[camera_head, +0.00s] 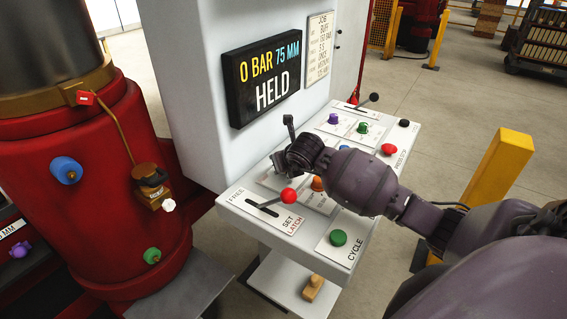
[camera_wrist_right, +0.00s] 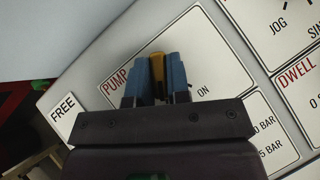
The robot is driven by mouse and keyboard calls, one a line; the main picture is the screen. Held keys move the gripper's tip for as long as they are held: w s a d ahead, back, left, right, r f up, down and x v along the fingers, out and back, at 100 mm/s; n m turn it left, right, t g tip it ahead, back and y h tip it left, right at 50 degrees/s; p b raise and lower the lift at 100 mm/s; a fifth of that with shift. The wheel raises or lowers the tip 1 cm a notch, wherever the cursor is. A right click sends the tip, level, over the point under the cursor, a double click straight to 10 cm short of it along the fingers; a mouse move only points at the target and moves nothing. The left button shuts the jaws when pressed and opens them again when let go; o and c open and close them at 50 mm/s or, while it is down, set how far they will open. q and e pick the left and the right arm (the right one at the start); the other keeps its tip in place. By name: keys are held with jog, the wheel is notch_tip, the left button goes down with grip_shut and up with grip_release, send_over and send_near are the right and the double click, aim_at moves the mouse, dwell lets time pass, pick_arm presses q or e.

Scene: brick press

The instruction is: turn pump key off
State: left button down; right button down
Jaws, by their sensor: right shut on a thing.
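The pump key (camera_wrist_right: 157,67) is a small orange-yellow piece on the white PUMP plate (camera_wrist_right: 200,45). It stands between the blue fingers of my right gripper (camera_wrist_right: 156,80), which is shut on it. The word ON shows to the right of the key, and any OFF mark is hidden behind the gripper. In the head view my right gripper (camera_head: 288,160) is over the back left of the control panel (camera_head: 240,199) and hides the key. My left gripper is not in view.
A red-knobbed lever (camera_head: 287,196) and a green CYCLE button (camera_head: 338,238) are near my right arm. Coloured buttons and a black-knobbed lever (camera_head: 374,98) are farther back. The display (camera_head: 262,77) reads 0 BAR, 75 MM, HELD. A yellow post (camera_head: 500,165) stands right.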

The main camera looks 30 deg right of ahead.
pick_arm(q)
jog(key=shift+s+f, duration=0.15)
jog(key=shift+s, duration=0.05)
pick_arm(e)
jog(key=c, duration=1.1)
grip_release()
jog(key=shift+s+r, duration=0.4)
jog(key=v, duration=0.9)
jog(key=shift+s+a+r, duration=0.15)
jog(key=shift+s+r, duration=0.1)
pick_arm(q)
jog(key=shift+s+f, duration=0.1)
